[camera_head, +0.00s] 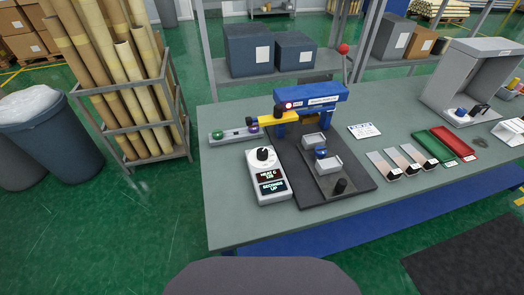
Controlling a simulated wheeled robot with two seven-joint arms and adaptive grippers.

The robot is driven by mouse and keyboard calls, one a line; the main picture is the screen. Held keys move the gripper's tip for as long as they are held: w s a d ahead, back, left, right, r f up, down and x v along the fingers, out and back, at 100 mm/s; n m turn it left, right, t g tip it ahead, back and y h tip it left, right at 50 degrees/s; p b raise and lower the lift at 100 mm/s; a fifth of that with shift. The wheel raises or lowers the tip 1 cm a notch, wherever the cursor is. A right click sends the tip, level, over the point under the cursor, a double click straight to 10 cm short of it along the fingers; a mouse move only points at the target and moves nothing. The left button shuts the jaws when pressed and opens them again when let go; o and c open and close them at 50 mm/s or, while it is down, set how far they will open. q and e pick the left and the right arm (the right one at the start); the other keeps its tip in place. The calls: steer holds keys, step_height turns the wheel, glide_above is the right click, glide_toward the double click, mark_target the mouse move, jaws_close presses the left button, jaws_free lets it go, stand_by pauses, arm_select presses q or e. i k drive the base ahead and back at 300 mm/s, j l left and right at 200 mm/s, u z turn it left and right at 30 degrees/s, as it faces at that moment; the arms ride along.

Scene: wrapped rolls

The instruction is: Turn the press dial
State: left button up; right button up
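A white control box (268,178) stands on the grey-green workbench (228,215), left of the press. A round black and white dial (264,154) sits on its upper part. Two dark displays below it seem to read HEAT C, with a number too small to be sure of, and SECONDS UP. The press (322,96) has a blue arm and a lever with a red ball, over a dark base plate (355,178) holding light grey blocks. Neither of my grippers is in view.
A strip with green and purple buttons (232,135) lies behind the control box. Sample cards, a green tray (436,146) and a red tray (456,143) lie to the right. A grey hooded stand (476,75) is at the far right. The bench's front left is clear.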

mark_target(262, 153)
steer(key=l+u, duration=0.2)
steer(key=l, duration=0.2)
steer(key=k+l+u, duration=0.2)
steer(key=l, duration=0.15)
steer(key=l+u, duration=0.25)
steer(key=k+l+u, duration=0.2)
steer(key=l, duration=0.25)
steer(key=i, duration=0.05)
